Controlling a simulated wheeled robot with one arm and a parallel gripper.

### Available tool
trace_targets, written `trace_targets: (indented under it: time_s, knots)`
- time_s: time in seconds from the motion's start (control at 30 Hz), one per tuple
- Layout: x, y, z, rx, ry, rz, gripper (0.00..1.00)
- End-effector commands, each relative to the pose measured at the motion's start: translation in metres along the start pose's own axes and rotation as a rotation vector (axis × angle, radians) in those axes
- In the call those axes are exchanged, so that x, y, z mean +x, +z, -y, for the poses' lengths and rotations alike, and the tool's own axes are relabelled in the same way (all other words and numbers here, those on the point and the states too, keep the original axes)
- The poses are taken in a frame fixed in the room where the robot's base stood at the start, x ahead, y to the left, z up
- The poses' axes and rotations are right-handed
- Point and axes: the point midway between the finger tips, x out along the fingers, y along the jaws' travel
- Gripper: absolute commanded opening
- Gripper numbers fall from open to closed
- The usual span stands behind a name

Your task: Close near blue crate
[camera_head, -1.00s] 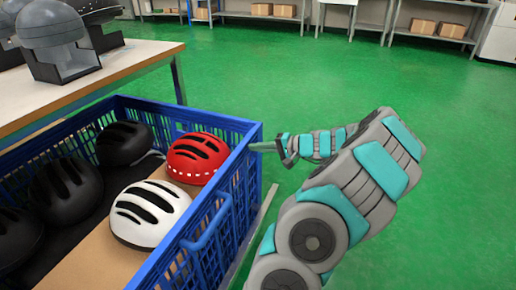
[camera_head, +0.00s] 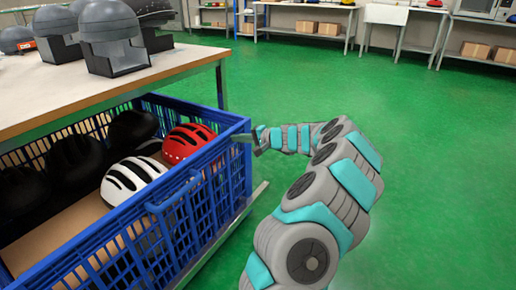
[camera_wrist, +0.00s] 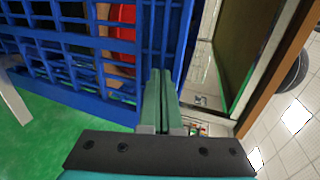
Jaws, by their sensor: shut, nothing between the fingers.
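The near blue crate (camera_head: 212,192) is a slatted plastic bin at the left of the head view, partly under the workbench. It holds a red helmet (camera_head: 188,143), a white helmet (camera_head: 130,180) and several dark helmets in shadow. In the wrist view its blue wall (camera_wrist: 68,82) fills the upper left, with red showing through the slats. My gripper (camera_head: 243,138) is shut and empty at the outer face of the crate, by its far right corner. In the wrist view, its closed fingers (camera_wrist: 161,78) reach the crate wall; whether they touch it is unclear.
The workbench (camera_head: 110,92) stands over the crate's far left part, with grey helmet-like pieces (camera_head: 108,38) on top. A metal rail (camera_head: 258,192) runs along the crate's lower right side. Green floor (camera_head: 420,150) is open to the right; shelves with cartons line the back.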

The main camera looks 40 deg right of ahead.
Motion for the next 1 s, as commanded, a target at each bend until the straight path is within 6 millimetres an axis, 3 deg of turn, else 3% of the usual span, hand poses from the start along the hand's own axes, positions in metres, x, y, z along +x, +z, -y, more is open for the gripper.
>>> trace_targets:
  time_s: [0.1,0.4,0.7,1.0]
  knots:
    - [0.036,0.001,0.009,-0.006,0.002,0.002,0.00]
    - [0.110,0.000,0.033,-0.005,0.003,-0.001,0.00]
    - [0.166,0.000,0.051,-0.006,0.003,0.000,0.00]
    - [0.210,-0.001,0.066,-0.005,0.001,-0.003,0.00]
